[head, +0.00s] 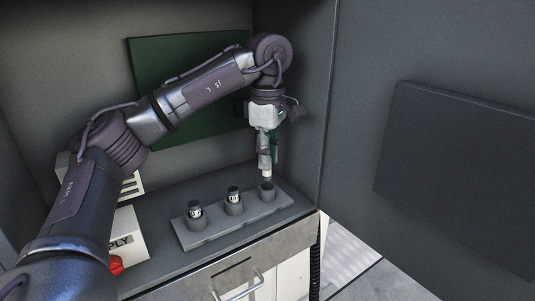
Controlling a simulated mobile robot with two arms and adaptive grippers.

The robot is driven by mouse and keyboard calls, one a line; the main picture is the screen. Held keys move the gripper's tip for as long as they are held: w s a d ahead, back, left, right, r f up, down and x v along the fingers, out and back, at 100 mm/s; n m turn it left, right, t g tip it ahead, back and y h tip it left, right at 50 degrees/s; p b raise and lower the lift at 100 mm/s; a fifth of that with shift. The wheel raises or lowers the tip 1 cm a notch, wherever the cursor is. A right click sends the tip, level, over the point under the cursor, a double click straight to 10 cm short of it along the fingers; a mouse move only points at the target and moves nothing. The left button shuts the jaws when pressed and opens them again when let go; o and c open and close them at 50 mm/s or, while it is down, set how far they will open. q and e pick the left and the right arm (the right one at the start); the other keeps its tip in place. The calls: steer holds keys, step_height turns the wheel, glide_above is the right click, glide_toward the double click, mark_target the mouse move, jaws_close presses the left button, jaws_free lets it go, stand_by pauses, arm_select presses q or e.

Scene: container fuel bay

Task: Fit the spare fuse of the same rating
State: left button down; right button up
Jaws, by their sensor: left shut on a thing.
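My left gripper (266,163) points down and is shut on a small pale fuse (267,177), mostly hidden by the fingers. It is over the right socket (267,190) of a grey fuse rack (232,231); I cannot tell whether the fuse's lower end touches the socket. My right gripper is not in view.
The rack stands on a grey shelf inside a bay. A white box marked "PLY" with a red knob (117,265) is at the left, partly behind my arm. A green panel (160,65) is on the back wall. A grey side wall (326,100) stands close right of the gripper.

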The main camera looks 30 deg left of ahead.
mark_target(268, 179)
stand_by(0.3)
arm_select(q)
steer(key=shift+f+b, duration=0.3)
steer(key=shift+f, duration=0.35)
steer(key=shift+f+b, duration=0.3)
steer(key=shift+f, duration=0.35)
steer(key=shift+f, duration=0.1)
steer(key=shift+f+b, duration=0.35)
steer(key=shift+f, duration=0.2)
